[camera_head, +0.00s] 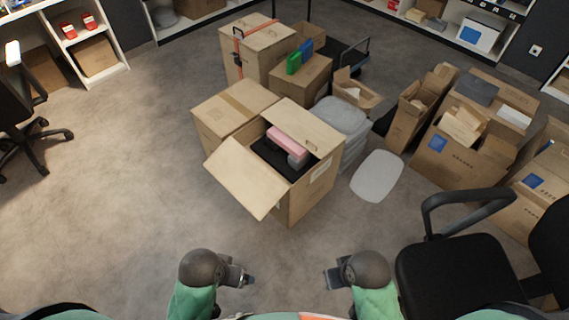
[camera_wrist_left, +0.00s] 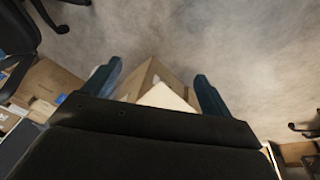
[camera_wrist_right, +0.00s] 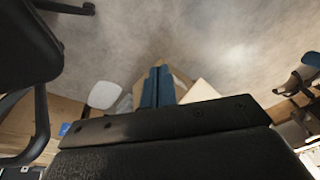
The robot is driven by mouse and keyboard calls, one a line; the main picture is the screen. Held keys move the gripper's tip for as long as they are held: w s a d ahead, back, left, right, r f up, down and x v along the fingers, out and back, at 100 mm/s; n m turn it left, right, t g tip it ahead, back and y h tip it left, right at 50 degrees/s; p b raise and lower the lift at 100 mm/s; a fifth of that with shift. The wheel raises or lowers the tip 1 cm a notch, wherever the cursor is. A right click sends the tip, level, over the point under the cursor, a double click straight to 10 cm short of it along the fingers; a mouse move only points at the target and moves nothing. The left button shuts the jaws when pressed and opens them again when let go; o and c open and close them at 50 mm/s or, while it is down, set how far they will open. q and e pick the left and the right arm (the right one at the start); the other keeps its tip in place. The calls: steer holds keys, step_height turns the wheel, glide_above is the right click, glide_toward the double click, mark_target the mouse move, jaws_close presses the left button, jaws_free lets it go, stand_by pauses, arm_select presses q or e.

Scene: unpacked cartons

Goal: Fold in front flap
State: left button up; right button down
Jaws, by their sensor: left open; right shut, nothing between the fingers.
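The open carton (camera_head: 302,205) stands on the floor ahead of me, with pink and dark items (camera_head: 287,142) inside. Its front flap (camera_head: 243,178) hangs outward and down toward the front left. Another flap (camera_head: 303,126) stands up at the back right. My left gripper (camera_head: 250,279) is open and empty, nearer to me than the carton and apart from it. My right gripper (camera_head: 328,279) is shut and empty, also apart from the carton. The carton shows between the left fingers (camera_wrist_left: 159,82) in the left wrist view and behind the right fingers (camera_wrist_right: 158,86) in the right wrist view.
A closed carton (camera_head: 222,108) stands against the open one's back left. A grey lid (camera_head: 377,177) lies on the floor to the right. A black office chair (camera_head: 455,265) stands at the right front. The floor at left front is clear.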

arm_select(q)
steer(key=shift+w, duration=0.1)
steer(key=shift+c, duration=0.3)
arm_select(e)
steer(key=shift+w+a+r, duration=0.1)
steer(key=shift+w+r, duration=0.05)
steer(key=shift+w, duration=0.25)
